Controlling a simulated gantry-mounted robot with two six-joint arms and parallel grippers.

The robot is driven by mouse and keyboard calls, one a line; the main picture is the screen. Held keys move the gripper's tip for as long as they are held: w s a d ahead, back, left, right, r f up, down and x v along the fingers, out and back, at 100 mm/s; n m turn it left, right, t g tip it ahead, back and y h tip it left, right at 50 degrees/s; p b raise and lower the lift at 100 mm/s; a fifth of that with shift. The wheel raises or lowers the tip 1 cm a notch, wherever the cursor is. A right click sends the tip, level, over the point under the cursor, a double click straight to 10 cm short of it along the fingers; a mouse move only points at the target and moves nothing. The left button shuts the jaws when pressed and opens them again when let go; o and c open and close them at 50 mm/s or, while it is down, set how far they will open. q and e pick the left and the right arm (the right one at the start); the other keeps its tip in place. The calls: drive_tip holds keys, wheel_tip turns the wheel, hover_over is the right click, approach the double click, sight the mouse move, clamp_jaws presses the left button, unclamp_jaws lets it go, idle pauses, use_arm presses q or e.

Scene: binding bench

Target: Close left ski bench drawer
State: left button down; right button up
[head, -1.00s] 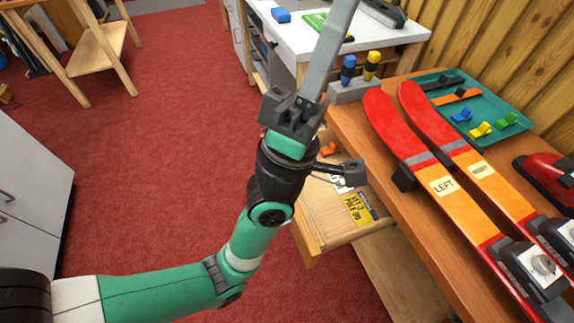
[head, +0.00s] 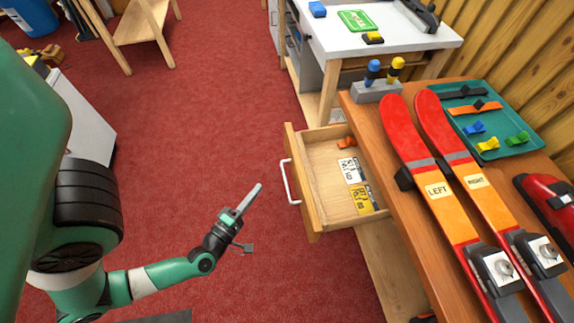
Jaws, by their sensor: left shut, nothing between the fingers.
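The ski bench drawer (head: 309,196) stands pulled out from the left side of the wooden bench (head: 398,213). Its white bar handle (head: 289,183) is on the front, facing left. Inside lie an orange clip (head: 346,142), a white card (head: 350,171) and a yellow card (head: 361,200). My left gripper (head: 252,199) is shut and empty, left of the drawer and apart from the handle, over the red floor. My right gripper is not in view.
Two red-orange skis (head: 459,230) marked LEFT and RIGHT lie on the bench. A teal tray (head: 492,96) with straps and clips and a grey holder (head: 376,91) with two drivers stand behind. A white table (head: 380,38) is beyond. The floor left of the drawer is clear.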

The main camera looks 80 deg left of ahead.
use_arm(q)
drive_tip(key=a+b, duration=0.1)
approach(293, 158)
drive_tip(key=x, duration=0.3)
drive_tip(key=r+p+x, duration=0.1)
drive_tip(key=x, duration=0.1)
drive_tip(key=shift+a, duration=0.15)
drive_tip(key=shift+w+f, duration=0.2)
drive_tip(key=shift+w, duration=0.15)
drive_tip(key=shift+w, duration=0.1)
